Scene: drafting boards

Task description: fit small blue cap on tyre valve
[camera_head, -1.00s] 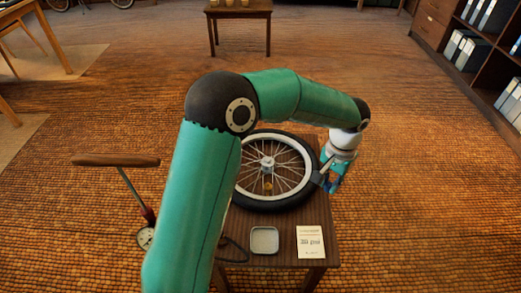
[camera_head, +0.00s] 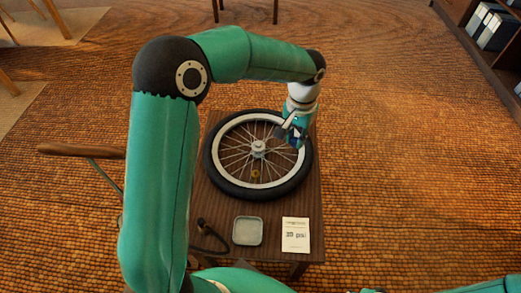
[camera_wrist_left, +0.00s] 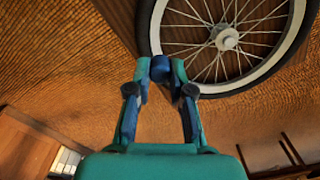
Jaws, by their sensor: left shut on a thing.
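The wheel (camera_head: 214,172) with a black tyre and pale rim lies flat on a small wooden table (camera_head: 310,205). A small brass-coloured piece (camera_head: 255,174), perhaps the valve, shows among the spokes at the rim's near side. My left gripper (camera_head: 294,138) is over the wheel's right side, apart from the brass piece. In the left wrist view the left gripper (camera_wrist_left: 160,88) is shut on the small blue cap (camera_wrist_left: 160,68), held at its fingertips. The wheel (camera_wrist_left: 228,42) shows beyond the cap there. The valve is not clear in that view. My right gripper is out of view.
A small grey tray (camera_head: 247,231) and a white printed card (camera_head: 295,235) lie on the table's near part. A dark hose end (camera_head: 205,232) is left of the tray. A pump handle (camera_head: 80,150) stands left of the table, partly behind my arm.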

